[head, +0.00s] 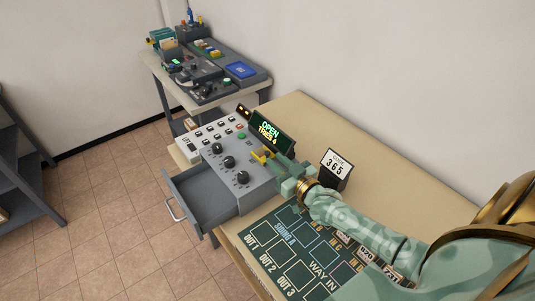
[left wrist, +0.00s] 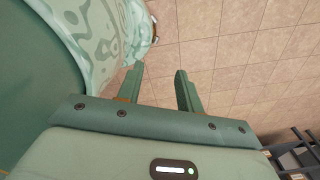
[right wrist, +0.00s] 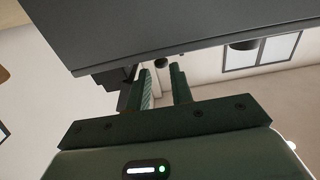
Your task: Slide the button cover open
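The grey console (head: 222,160) stands on the desk with black knobs, rows of small buttons and a green button. A small yellow part (head: 261,156) sits on its right side; I cannot tell for sure that it is the button cover. My right gripper (head: 276,162) is close beside the yellow part; contact is unclear. In the right wrist view my right gripper (right wrist: 163,80) has its fingers apart, with a dark knob (right wrist: 160,62) showing beyond the gap. My left gripper (left wrist: 158,80) is open and empty over the tiled floor, outside the head view.
A display (head: 269,132) reads OPEN, TRIES 4. A sign (head: 336,167) reads 365. A grey drawer (head: 197,204) is pulled out at the front. A dark marked mat (head: 308,262) covers the near desk. A second table (head: 153,68) with devices stands behind.

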